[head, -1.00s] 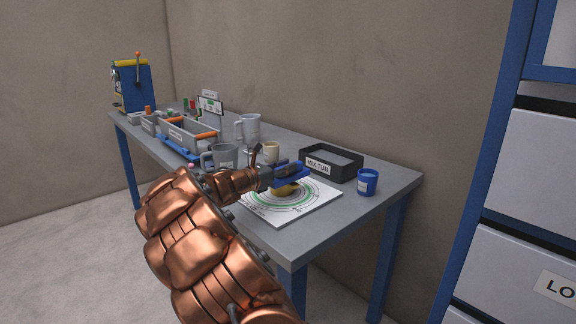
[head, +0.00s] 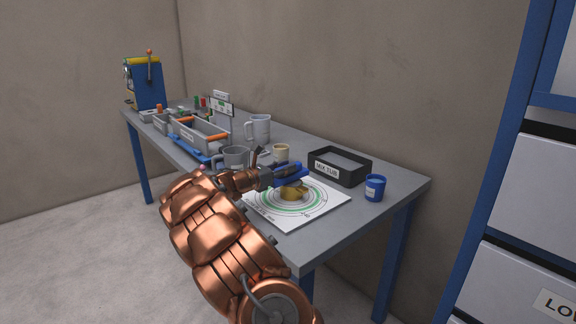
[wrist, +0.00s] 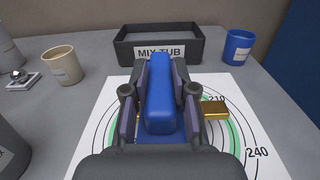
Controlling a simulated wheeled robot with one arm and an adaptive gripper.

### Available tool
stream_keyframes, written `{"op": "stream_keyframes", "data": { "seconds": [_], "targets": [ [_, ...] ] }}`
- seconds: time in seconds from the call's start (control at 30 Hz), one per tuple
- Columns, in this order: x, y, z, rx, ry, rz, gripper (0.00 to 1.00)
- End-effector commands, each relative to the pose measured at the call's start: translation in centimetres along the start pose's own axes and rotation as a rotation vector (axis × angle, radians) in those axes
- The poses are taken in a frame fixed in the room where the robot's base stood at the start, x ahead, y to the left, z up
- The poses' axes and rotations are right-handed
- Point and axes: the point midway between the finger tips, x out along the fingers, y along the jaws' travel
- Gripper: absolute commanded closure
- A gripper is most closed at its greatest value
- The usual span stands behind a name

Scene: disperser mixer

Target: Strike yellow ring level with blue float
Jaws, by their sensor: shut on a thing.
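My gripper (wrist: 160,105) is shut on the blue float (wrist: 160,90), which points forward between the two fingers. In the head view the float (head: 288,167) is over or just behind the yellow ring (head: 294,194). I cannot tell whether they touch. The ring sits on a white sheet (head: 325,205) printed with circles, near the table's front edge. In the wrist view a flat golden part of the ring (wrist: 215,110) sticks out to the right; my gripper and the float hide most of the rest. What is inside the ring is hidden.
A black mix tub (head: 341,169) stands behind the sheet, with a blue cup (head: 375,187) to its right. A beige cup (head: 281,152), a grey jug (head: 235,156) and a clear jug (head: 258,128) stand to the left. A grey tray (head: 199,134) is farther left.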

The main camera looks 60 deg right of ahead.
Motion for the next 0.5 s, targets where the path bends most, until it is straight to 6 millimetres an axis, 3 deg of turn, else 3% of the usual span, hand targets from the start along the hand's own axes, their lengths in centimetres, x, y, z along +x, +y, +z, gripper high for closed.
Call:
{"op": "stream_keyframes", "data": {
  "seconds": [0.5],
  "targets": [
    [0.0,2.5,0.2,-0.001,0.001,0.0,1.0]
  ]
}}
